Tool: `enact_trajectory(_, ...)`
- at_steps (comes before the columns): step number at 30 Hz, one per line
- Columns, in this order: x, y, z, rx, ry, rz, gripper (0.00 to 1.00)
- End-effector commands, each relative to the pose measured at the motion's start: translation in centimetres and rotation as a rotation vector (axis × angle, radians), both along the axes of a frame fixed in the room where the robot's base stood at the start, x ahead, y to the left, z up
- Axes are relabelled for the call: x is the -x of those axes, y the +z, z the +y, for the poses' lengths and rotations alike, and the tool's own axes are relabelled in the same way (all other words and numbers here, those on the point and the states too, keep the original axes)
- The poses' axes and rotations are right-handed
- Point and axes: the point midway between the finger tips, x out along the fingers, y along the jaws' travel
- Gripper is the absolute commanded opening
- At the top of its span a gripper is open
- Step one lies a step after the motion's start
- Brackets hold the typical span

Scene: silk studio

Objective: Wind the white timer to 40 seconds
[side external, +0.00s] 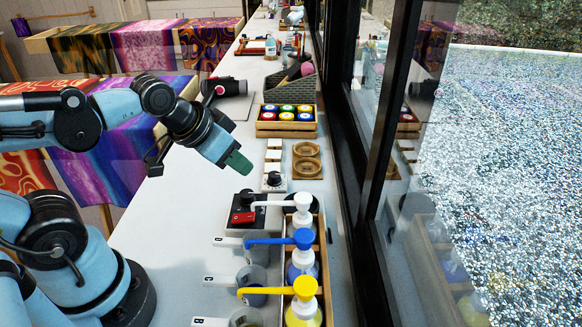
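A small white box with a round black knob, which looks like the white timer (266,187), stands on the white bench. It is in the middle of the side view, just in front of a column of small white blocks. Its dial marks are too small to read. My gripper (240,164) has a dark green tip, which points down and to the right. The tip is up and to the left of the timer in the picture, and apart from it. I cannot tell whether the fingers are open or shut, or whether the green part is only the fingertips.
A black device with a red part (243,216) sits in front of the timer. Pump bottles (303,268) stand in a wooden crate along the window. Wooden round dishes (307,160) and a box of coloured jars (286,120) lie behind. The bench left of the timer is clear.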

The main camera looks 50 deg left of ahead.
Motion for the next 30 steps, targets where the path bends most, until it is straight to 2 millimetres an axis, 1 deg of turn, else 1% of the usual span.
enact_trajectory(1,-0.4,0.2,0.1,-0.021,-0.027,0.014,0.31)
enact_trajectory(5,-1.6,0.7,0.4,-0.115,-0.168,0.081,0.51)
enact_trajectory(9,-3.6,0.8,0.9,-0.232,-0.384,0.178,0.51)
enact_trajectory(14,-5.9,0.3,1.5,-0.336,-0.648,0.284,0.51)
enact_trajectory(20,-8.8,-1.4,2.3,-0.424,-0.998,0.393,0.51)
enact_trajectory(24,-10.5,-2.9,2.9,-0.454,-1.227,0.447,0.51)
enact_trajectory(27,-11.2,-3.9,3.2,-0.461,-1.356,0.469,0.51)
enact_trajectory(30,-11.7,-4.6,3.4,-0.464,-1.44,0.48,0.51)
